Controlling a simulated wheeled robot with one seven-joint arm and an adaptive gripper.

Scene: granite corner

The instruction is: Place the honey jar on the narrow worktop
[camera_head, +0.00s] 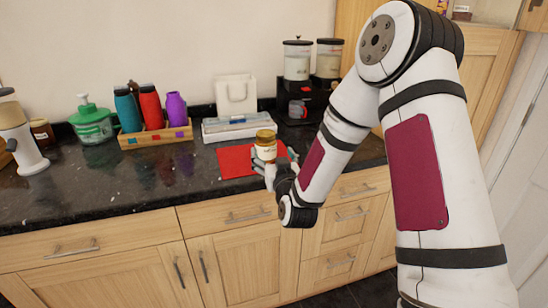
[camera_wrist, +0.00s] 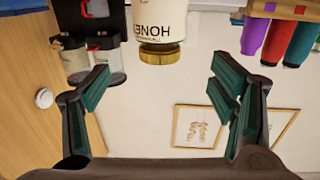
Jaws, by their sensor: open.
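The honey jar (camera_head: 266,150) has a gold lid and a pale label. In the head view it stands at the red mat on the dark worktop (camera_head: 120,188), near its front edge; my gripper hides its base. In the wrist view, which is upside down, the jar (camera_wrist: 158,25) is at the top middle with its label reading HONEY. My gripper (camera_head: 270,165) is at the jar from the front. In the wrist view my gripper (camera_wrist: 160,85) is open, its teal fingers spread wide to either side of the jar's line. I cannot tell which surface is the narrow worktop.
A red mat (camera_head: 232,162) lies under the jar area. Behind it are a white-blue box (camera_head: 236,127) and white bag (camera_head: 236,95). Left stand a wooden bottle rack (camera_head: 155,136) and green dispenser (camera_head: 91,122); right, a black dispenser stand (camera_head: 305,100). The front-left worktop is clear.

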